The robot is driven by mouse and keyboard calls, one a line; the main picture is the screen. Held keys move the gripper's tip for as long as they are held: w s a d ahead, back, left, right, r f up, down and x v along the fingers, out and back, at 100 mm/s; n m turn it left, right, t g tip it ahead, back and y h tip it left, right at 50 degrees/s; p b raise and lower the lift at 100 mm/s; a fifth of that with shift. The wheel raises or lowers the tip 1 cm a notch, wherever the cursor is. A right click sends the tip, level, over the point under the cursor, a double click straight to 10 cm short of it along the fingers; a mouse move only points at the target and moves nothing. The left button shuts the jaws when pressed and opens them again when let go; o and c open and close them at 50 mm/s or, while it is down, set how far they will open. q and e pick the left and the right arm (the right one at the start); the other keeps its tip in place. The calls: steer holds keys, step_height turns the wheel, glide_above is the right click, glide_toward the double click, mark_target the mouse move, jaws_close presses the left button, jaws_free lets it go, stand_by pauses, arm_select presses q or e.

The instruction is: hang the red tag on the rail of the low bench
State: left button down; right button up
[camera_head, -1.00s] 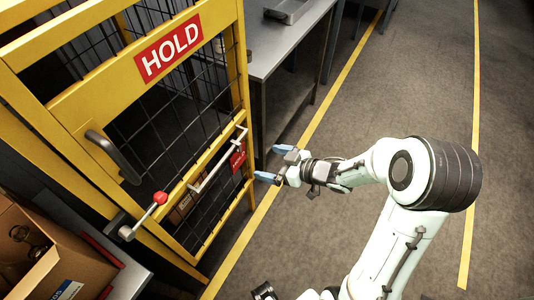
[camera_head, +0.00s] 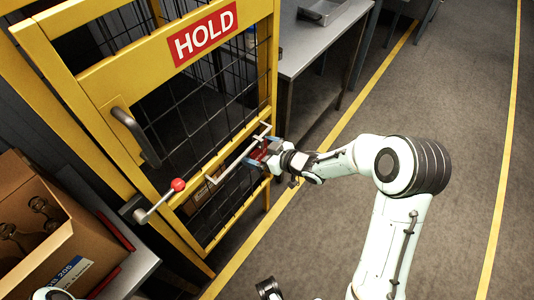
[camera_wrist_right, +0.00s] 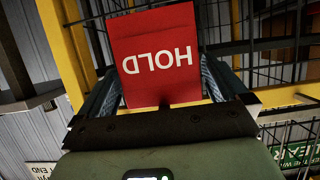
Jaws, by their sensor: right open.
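The red tag (camera_head: 259,153) hangs at the yellow mesh gate, by the far end of its silver bar (camera_head: 236,162). The right wrist view shows the tag (camera_wrist_right: 156,50) upright in front, with white HOLD lettering upside down. My right gripper (camera_head: 265,152) is open, with its blue fingertips on either side of the tag. I cannot tell whether they touch it. The gripper partly hides the tag in the head view. My left gripper is not in view. I cannot make out for sure which bench is the low one, or its rail.
The yellow gate (camera_head: 100,87) carries a HOLD sign (camera_head: 203,34), a black handle (camera_head: 135,135) and a red-knobbed lever (camera_head: 178,185). A cardboard box (camera_head: 75,240) stands lower left on a grey surface. A metal table (camera_head: 300,55) stands behind the gate. The floor at right is clear.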

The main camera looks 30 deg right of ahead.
steer(key=shift+w, duration=0.1)
steer(key=c, duration=0.8)
steer(key=shift+r, duration=0.15)
steer(key=shift+r+p, duration=0.6)
steer(key=shift+p, duration=0.15)
steer(key=shift+s+d+p, duration=0.2)
steer(key=shift+s+d, duration=0.45)
steer(key=shift+s, duration=0.9)
steer(key=shift+s+d+p, duration=0.25)
steer(key=shift+s+d, duration=0.35)
steer(key=shift+s, duration=0.95)
steer(key=shift+s+d+p, duration=0.2)
steer(key=shift+s+d, duration=0.45)
steer(key=shift+s, duration=0.9)
